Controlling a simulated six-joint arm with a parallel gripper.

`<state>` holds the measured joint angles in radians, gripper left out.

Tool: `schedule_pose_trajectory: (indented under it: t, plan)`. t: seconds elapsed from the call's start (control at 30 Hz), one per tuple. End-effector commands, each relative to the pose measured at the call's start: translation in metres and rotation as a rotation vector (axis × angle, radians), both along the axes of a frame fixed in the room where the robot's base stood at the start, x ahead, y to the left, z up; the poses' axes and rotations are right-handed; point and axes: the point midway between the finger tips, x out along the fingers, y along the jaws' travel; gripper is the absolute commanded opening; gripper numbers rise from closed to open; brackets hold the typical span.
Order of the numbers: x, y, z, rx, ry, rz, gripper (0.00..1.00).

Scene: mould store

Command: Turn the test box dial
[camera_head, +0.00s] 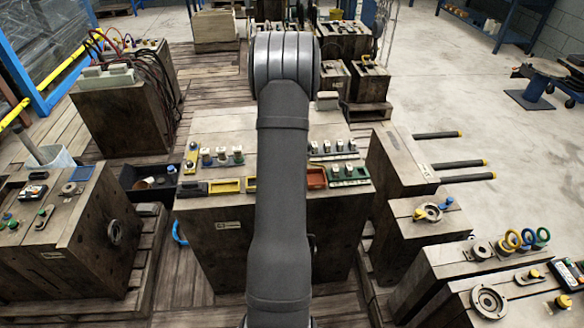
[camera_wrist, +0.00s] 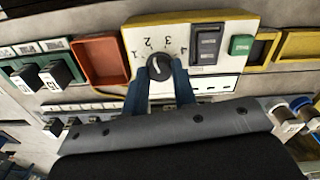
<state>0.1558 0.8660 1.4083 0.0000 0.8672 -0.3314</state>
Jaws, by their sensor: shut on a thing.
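The test box (camera_wrist: 183,32) shows in the wrist view as a pale panel with a yellow rim. Its black round dial (camera_wrist: 158,66) has numbers in an arc around it. A light mark shows on the dial's face, but I cannot tell which number it points to. My gripper (camera_wrist: 160,75) is shut on the dial, with one blue finger at each side of it. In the head view my arm covers the middle of the bench, and both the gripper and the test box are hidden.
Beside the dial are a black switch (camera_wrist: 207,43) and a green button (camera_wrist: 241,45). An orange tray (camera_wrist: 101,59) and a yellow tray (camera_wrist: 301,44) flank the box. Black switches (camera_wrist: 56,75) stand at the left. The wooden bench block (camera_head: 222,245) carries several small parts.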

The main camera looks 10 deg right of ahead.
Motion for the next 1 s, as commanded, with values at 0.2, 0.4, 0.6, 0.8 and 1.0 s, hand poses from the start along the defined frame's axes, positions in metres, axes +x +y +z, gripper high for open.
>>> schedule_pose_trajectory:
  t: [0.2, 0.4, 0.6, 0.8, 1.0]
  plan:
    - [0.000, 0.000, 0.000, 0.000, 0.001, 0.000, 0.02]
    - [0.000, 0.000, 0.000, 0.000, 0.001, -0.001, 0.47]
    - [0.000, 0.000, 0.000, 0.000, 0.000, -0.001, 0.47]
    - [0.001, 0.000, 0.010, -0.001, -0.002, -0.001, 0.47]
    - [0.001, 0.000, 0.050, -0.001, -0.005, -0.001, 0.47]
